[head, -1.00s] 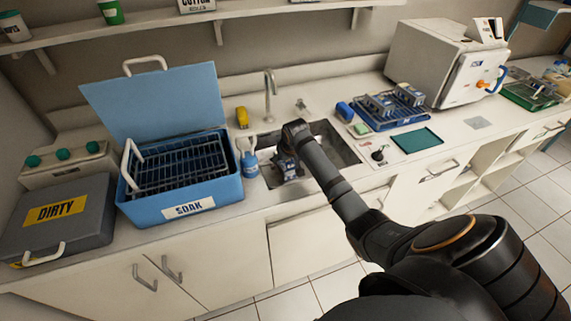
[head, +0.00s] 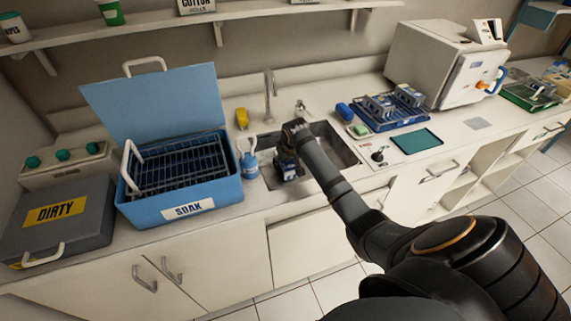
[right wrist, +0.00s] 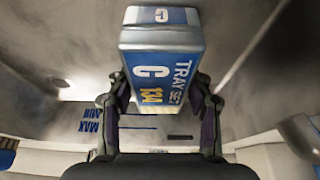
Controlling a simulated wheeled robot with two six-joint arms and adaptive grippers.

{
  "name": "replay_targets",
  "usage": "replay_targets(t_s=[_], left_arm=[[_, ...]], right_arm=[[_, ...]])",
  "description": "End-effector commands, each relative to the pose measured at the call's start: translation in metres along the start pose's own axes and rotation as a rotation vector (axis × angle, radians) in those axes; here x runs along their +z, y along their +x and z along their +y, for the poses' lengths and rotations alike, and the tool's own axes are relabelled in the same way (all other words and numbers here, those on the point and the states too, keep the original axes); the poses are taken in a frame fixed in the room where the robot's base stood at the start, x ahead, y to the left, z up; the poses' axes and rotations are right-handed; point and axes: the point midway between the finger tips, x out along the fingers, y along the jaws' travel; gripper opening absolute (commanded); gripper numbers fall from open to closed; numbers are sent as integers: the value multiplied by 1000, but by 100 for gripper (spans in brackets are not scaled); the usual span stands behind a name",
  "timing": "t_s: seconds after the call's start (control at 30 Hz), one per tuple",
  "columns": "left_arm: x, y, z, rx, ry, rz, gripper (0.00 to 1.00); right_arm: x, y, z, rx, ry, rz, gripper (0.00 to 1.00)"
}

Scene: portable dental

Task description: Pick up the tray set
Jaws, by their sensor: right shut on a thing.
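In the head view the right gripper (head: 287,163) points down at the left part of the sink (head: 343,148), and my arm hides most of the tray set. I cannot tell there whether the tray set touches the sink floor. Other similar tray sets (head: 379,104) stand on a blue rack right of the sink. My left gripper is out of view.
An open blue SOAK box (head: 231,191) with a wire basket (head: 180,165) stands left of the sink. A teal mat (head: 417,141) lies to the right.

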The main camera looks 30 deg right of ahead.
Motion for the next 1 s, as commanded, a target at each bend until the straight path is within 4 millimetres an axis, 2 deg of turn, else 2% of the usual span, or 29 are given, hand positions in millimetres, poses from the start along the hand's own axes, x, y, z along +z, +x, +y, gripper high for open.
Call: replay_targets(t_s=[0.17, 0.4, 0.6, 0.8, 1.0], left_arm=[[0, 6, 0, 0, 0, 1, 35], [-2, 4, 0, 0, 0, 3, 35], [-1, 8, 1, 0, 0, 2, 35], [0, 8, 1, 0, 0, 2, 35], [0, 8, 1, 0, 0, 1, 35]], right_arm=[[-13, -26, 0, 0, 0, 8, 9], [14, -103, -2, 3, -6, 7, 9], [57, -143, -5, 6, -6, 3, 9], [77, -164, -7, 4, -3, 3, 9], [82, -169, -9, 0, 0, 1, 9]])
